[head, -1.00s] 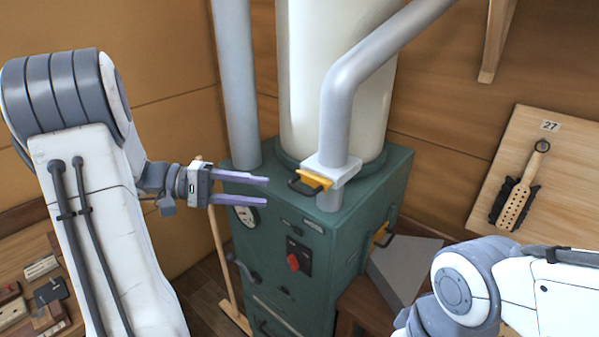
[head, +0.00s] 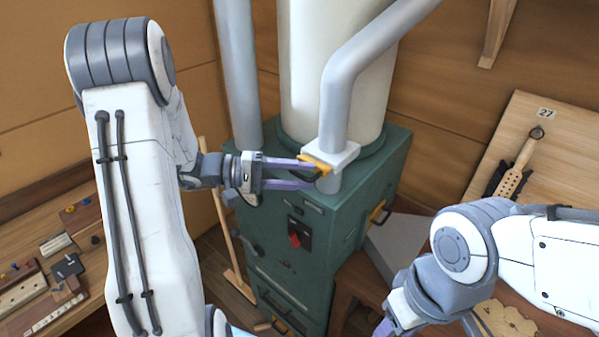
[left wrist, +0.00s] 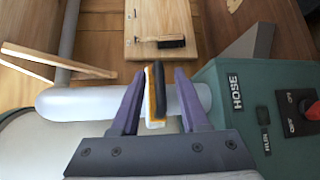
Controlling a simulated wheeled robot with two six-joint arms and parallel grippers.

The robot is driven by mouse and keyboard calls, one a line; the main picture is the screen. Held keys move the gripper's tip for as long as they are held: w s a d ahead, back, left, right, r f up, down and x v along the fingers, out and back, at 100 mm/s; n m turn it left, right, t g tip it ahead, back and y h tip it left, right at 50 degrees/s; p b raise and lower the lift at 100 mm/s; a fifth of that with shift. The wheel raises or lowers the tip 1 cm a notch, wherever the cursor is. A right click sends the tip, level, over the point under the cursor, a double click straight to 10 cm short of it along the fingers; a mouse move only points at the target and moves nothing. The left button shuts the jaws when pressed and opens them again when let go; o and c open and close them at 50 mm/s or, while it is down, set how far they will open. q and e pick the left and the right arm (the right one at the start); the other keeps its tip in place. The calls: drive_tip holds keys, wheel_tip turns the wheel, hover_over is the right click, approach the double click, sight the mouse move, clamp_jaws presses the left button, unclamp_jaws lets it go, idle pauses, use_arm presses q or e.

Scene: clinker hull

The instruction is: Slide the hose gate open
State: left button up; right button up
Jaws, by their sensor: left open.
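The hose gate (head: 316,161) is a yellow plate with a dark handle, set in a pale collar on the grey bent pipe (head: 338,110), on top of the green machine. My left gripper (head: 320,175) is open, its purple fingers reaching to the gate's handle. In the left wrist view the black and yellow gate handle (left wrist: 157,88) stands between the two spread fingers, with a gap showing on each side. The fingers partly hide the gate in the head view. My right gripper (head: 385,325) is mostly cut off at the bottom edge, so its jaws do not show clearly.
The green machine (head: 370,180) has a red switch (head: 295,240) on its front and a second yellow handle (head: 378,212) on its side. A broom (head: 232,270) leans beside it. A wooden board (head: 540,160) with a brush hangs at the right.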

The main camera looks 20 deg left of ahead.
use_arm(q)
clamp_jaws()
drive_tip(key=shift+s+f, duration=0.1)
drive_tip(key=shift+f, duration=0.05)
idle(1.2)
